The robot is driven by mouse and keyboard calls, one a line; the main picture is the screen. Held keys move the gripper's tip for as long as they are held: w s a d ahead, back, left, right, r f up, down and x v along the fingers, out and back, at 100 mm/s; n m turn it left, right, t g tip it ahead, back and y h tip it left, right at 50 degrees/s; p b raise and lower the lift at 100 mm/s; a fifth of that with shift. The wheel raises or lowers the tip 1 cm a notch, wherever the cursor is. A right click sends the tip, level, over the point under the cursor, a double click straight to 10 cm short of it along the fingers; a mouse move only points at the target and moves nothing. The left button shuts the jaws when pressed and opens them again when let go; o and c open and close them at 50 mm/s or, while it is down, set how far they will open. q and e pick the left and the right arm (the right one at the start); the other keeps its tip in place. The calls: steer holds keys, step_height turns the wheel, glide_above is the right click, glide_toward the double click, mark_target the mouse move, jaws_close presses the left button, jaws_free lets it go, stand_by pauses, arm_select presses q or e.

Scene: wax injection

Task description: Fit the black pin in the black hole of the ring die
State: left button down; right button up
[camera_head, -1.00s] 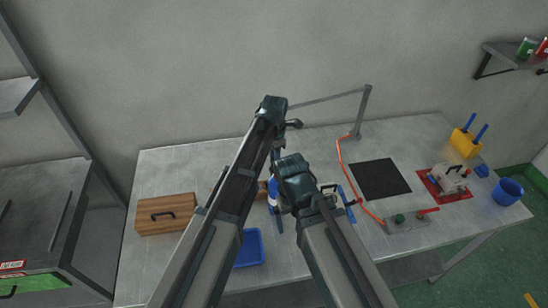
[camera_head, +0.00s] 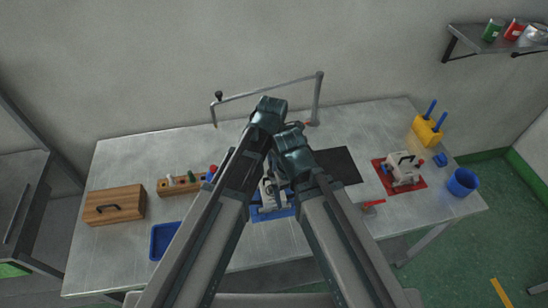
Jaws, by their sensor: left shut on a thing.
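A pale metal die (camera_head: 268,194) sits on a blue mat (camera_head: 264,215) at the middle of the table, partly hidden by my arms. I cannot make out its hole from here. Another pale die with a black handle (camera_head: 403,171) sits on a red mat (camera_head: 382,168) to the right. My left gripper (camera_head: 268,182) is small and mostly hidden between my arms, close to the die on the blue mat. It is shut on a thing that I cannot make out. I cannot pick out the black pin. My right gripper is hidden behind my right arm.
A wooden box (camera_head: 114,208) and a blue tray (camera_head: 164,240) are at the left. A wooden rack (camera_head: 180,187) holds coloured pegs. A black pad (camera_head: 338,165), a yellow holder (camera_head: 427,131) and a blue cup (camera_head: 462,182) are at the right. A grey post (camera_head: 317,98) stands at the back.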

mark_target(273, 180)
stand_by(0.4)
arm_select(q)
steer(key=shift+f+b, duration=2.9)
steer(key=shift+f, duration=0.05)
steer(key=shift+f+b, duration=2.45)
steer(key=shift+b, duration=0.05)
steer(key=c, duration=0.6)
jaws_free()
steer(key=shift+r, duration=0.1)
steer(key=shift+c, duration=0.2)
steer(key=shift+r, duration=0.1)
steer(key=shift+r+p, duration=0.35)
steer(key=shift+p, duration=0.25)
step_height(273, 180, up, 13)
steer(key=p, duration=1.3)
steer(key=shift+s, duration=0.1)
